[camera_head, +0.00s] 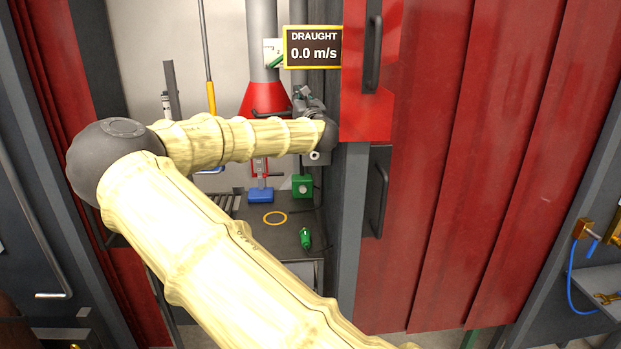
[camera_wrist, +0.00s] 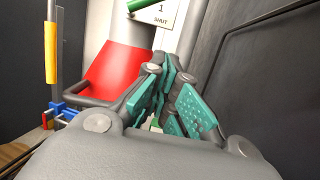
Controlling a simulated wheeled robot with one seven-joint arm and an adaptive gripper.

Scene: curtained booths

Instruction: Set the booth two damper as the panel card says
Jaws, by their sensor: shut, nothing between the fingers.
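A damper's green lever (camera_head: 277,60) sits against a white plate (camera_head: 270,46) on the grey duct pipe (camera_head: 262,18). In the wrist view the green lever (camera_wrist: 142,5) lies at the top, beside the white plate (camera_wrist: 163,14), which reads "1 SHUT". The rest of the plate is cut off there. My gripper (camera_head: 301,93) is below and right of the lever, apart from it. In the wrist view my gripper (camera_wrist: 171,75) has its teal-padded fingers together and empty, pointing towards the duct. A sign (camera_head: 313,47) reads "DRAUGHT 0.0 m/s". I cannot make out any instruction card.
A red hood (camera_head: 262,97) with a grey rail is left of my gripper. A bench (camera_head: 254,208) below holds a blue block (camera_head: 260,195), a green box (camera_head: 302,185), a yellow ring (camera_head: 275,218) and a green tool (camera_head: 305,238). Red curtains (camera_head: 450,170) and a grey post (camera_head: 347,220) stand close right.

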